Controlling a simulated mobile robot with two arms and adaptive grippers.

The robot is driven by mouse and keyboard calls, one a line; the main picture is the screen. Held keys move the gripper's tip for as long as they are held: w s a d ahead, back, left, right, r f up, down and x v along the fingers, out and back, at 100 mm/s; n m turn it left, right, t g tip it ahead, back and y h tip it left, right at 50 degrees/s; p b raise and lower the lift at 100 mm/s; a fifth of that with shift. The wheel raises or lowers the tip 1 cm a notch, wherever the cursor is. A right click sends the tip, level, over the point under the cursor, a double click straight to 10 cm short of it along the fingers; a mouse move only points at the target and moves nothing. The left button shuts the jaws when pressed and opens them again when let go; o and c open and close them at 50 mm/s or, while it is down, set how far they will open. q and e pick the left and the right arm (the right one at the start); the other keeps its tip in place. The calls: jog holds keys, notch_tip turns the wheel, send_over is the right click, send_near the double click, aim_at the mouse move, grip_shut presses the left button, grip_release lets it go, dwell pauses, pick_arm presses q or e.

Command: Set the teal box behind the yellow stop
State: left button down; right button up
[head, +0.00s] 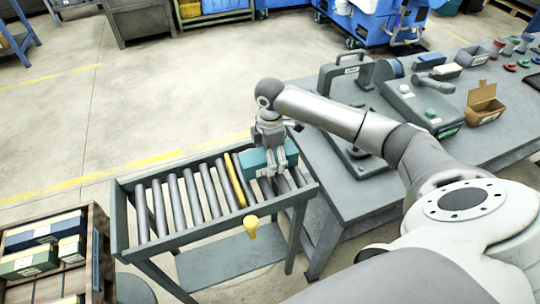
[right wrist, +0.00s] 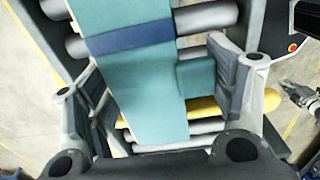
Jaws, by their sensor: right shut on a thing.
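The teal box (head: 254,163) is between the fingers of my right gripper (head: 270,165), over the right part of the roller conveyor. In the right wrist view the teal box (right wrist: 140,85) has a dark blue band, and a finger of my right gripper (right wrist: 165,90) stands on each side. I cannot tell whether it touches the rollers. The yellow stop (head: 235,181) is a bar across the rollers with a yellow knob (head: 251,224), just left of the box. It shows partly under the box in the right wrist view (right wrist: 203,108). A grey gripper-like part, probably my left gripper (right wrist: 300,96), is at the right edge there.
The conveyor (head: 120,215) has bare rollers left of the stop. A grey workbench (head: 350,190) with fixtures and an open cardboard box (head: 484,103) stands close on the right. A wooden crate (head: 97,265) with several boxes is at lower left.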

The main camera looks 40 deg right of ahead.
jog(key=shift+f, duration=0.3)
jog(key=o, duration=1.1)
jog(key=shift+c, duration=0.2)
jog(key=shift+r+p, duration=2.95)
jog(key=shift+r, duration=1.1)
